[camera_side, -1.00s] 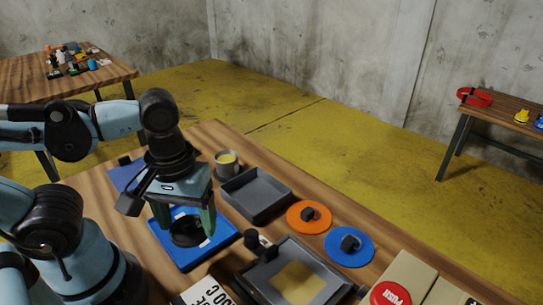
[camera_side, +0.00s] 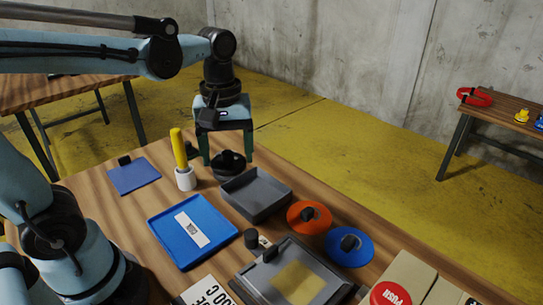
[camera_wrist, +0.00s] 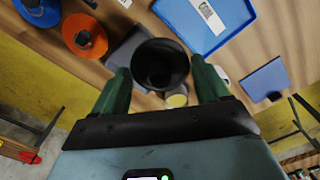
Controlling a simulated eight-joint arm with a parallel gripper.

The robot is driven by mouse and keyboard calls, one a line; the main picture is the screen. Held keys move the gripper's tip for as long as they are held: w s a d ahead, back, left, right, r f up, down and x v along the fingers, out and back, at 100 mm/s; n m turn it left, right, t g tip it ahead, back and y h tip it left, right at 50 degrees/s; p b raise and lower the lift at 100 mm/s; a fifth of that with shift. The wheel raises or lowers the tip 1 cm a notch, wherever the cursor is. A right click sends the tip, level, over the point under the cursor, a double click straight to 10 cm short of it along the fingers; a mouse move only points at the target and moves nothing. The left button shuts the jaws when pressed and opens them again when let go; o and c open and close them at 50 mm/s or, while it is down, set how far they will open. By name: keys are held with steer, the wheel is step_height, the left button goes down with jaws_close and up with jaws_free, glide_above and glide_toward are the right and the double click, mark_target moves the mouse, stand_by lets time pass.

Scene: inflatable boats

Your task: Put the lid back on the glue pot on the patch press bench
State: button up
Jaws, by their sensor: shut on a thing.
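My gripper (camera_side: 227,158) is shut on a black round lid (camera_side: 230,163) with a knob. In the wrist view the lid (camera_wrist: 160,66) sits between the green fingers (camera_wrist: 158,72). The glue pot (camera_wrist: 177,100) shows there as a round rim with yellow glue inside, partly covered by the lid. The lid is held over the pot but off to one side in that view, so the glue is still seen. In the side view the pot is mostly hidden behind the lid and fingers; the height gap cannot be told.
An empty blue tray (camera_side: 168,224) lies in front, with a white cup holding a yellow stick (camera_side: 180,148) left of my gripper. A grey tray (camera_side: 284,205) is close on the right. Orange (camera_side: 296,222) and blue (camera_side: 364,256) knobbed discs lie beyond it.

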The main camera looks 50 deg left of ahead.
steer(key=w+a+f+n, duration=0.1)
steer(key=w+a+f, duration=0.1)
steer(key=w+a, duration=0.35)
steer(key=w+a+f+n, duration=0.1)
steer(key=w+a+n, duration=0.15)
steer(key=a, duration=0.65)
steer(key=shift+m, duration=0.35)
steer(key=shift+w+a+f, duration=0.1)
steer(key=shift+w+f, duration=0.15)
steer(key=shift+f, duration=1.3)
steer(key=shift+w+f, duration=0.2)
steer(key=shift+f, duration=1.3)
steer(key=shift+f, duration=0.2)
steer(key=o, duration=1)
steer(key=shift+r, duration=0.1)
steer(key=shift+r, duration=3.4)
